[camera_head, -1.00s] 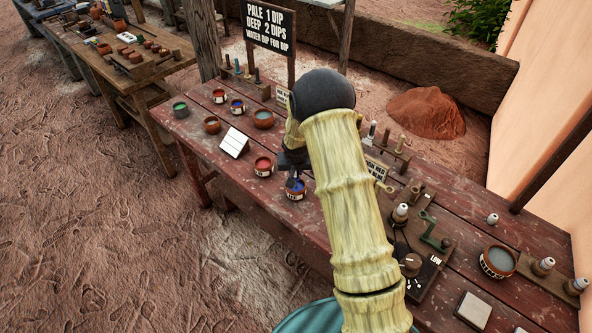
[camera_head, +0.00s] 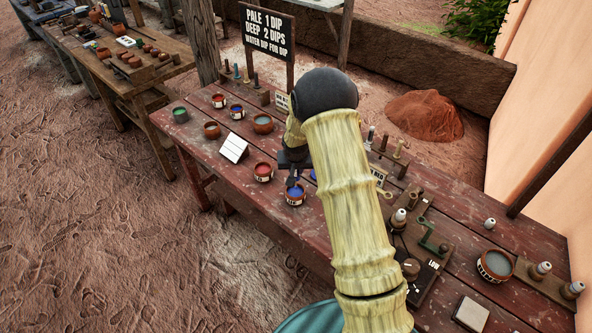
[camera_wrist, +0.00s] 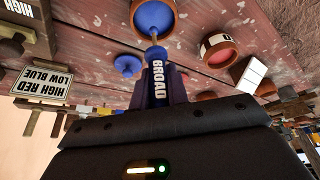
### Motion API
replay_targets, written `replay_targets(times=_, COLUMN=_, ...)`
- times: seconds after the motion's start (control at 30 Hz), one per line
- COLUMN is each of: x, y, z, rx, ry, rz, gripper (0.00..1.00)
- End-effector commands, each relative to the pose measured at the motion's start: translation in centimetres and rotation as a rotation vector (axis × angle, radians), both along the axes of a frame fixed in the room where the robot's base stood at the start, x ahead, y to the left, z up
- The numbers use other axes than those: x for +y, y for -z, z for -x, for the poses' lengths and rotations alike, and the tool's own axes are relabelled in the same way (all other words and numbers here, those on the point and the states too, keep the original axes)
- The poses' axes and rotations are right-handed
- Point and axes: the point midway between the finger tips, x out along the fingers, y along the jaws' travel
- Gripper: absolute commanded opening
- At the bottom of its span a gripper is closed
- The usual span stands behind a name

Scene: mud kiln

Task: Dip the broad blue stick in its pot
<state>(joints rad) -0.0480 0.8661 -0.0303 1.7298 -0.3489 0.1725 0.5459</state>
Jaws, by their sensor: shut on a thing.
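My gripper (camera_wrist: 157,88) is shut on the broad blue stick (camera_wrist: 157,80), whose dark blue handle reads "BROAD". The stick's thin end points toward the pot of blue (camera_wrist: 152,17), at the top of the wrist view. Its tip overlaps the pot's near rim in that view; I cannot tell whether it touches. In the head view my gripper (camera_head: 293,180) is just above and behind the blue pot (camera_head: 295,195). The stick is hard to make out there. A round blue piece with a knob (camera_wrist: 127,65) lies beside the pot, partly hidden by my arm in the head view.
A red pot (camera_head: 263,172) and a white tile (camera_head: 234,148) stand left of the blue pot. More pots stand farther back. A "HIGH RED LOW BLUE" sign (camera_wrist: 42,86) and racks stand right of my arm. The table's front left is clear.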

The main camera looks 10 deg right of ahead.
Motion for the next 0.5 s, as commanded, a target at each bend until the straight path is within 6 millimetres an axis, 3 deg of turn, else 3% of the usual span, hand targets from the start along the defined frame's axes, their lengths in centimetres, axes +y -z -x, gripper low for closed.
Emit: replay_targets(times=0.5, x=0.1, y=-3.1, z=0.0, rx=0.000, ry=-0.001, rz=-0.001, gripper=0.00)
